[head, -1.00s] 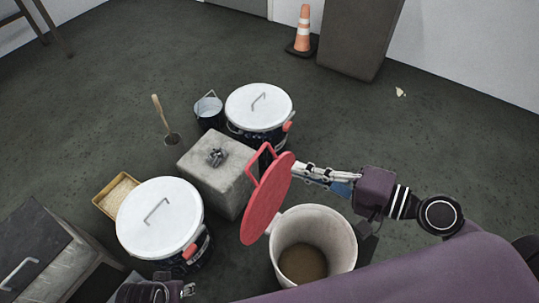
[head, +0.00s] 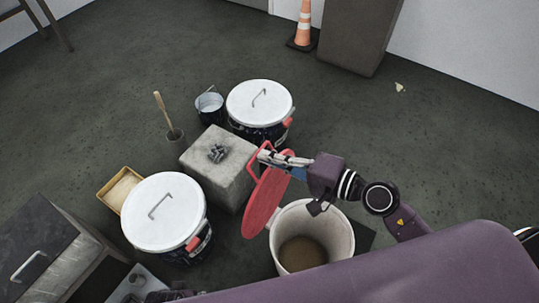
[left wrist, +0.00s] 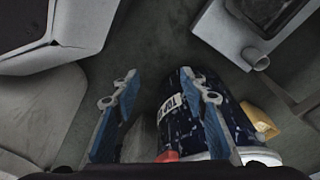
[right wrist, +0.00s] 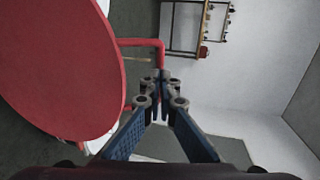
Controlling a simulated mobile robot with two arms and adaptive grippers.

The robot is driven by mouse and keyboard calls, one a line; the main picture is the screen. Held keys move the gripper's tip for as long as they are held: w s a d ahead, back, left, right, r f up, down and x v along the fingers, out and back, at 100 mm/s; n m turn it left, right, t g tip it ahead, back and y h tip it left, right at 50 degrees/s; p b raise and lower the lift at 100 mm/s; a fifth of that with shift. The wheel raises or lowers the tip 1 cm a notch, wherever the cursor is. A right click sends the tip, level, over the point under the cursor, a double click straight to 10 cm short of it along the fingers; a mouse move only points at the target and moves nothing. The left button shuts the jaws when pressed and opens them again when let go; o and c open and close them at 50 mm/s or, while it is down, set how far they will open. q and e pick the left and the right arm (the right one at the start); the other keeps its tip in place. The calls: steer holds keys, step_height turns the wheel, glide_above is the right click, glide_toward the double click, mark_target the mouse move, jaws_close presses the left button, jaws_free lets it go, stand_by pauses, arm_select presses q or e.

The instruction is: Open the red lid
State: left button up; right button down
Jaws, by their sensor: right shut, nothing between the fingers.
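The red lid (head: 265,207) stands steeply tilted on edge at the left rim of the round bucket (head: 341,228), whose mouth is uncovered and shows a brown inside. The lid's red handle (head: 252,166) sticks out from its left face. My right gripper (head: 263,156) is shut and empty, its fingertips at the top of the lid beside the handle. In the right wrist view the lid (right wrist: 60,60) fills the left and the handle (right wrist: 140,42) reaches just past the closed fingertips (right wrist: 162,80); I cannot tell whether they touch. My left gripper (left wrist: 155,80) is open and empty.
Two dark drums with white lids (head: 163,213) (head: 260,101) stand left of and behind the bucket. A concrete block (head: 218,160) lies between them. A small pail (head: 209,105), a yellow tray (head: 119,189) and a cabinet (head: 40,250) are nearby.

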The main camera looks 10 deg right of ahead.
mark_target(257, 153)
steer(key=shift+w+a, duration=0.25)
steer(key=shift+w, duration=0.05)
steer(key=shift+p+x, duration=0.3)
steer(key=shift+x, duration=0.85)
arm_select(q)
steer(key=shift+s+a+f, duration=0.1)
steer(key=shift+s+f, duration=0.55)
steer(key=shift+f, duration=0.3)
arm_select(e)
steer(key=shift+w+a, duration=0.35)
steer(key=shift+a, duration=0.1)
steer(key=shift+d, duration=0.1)
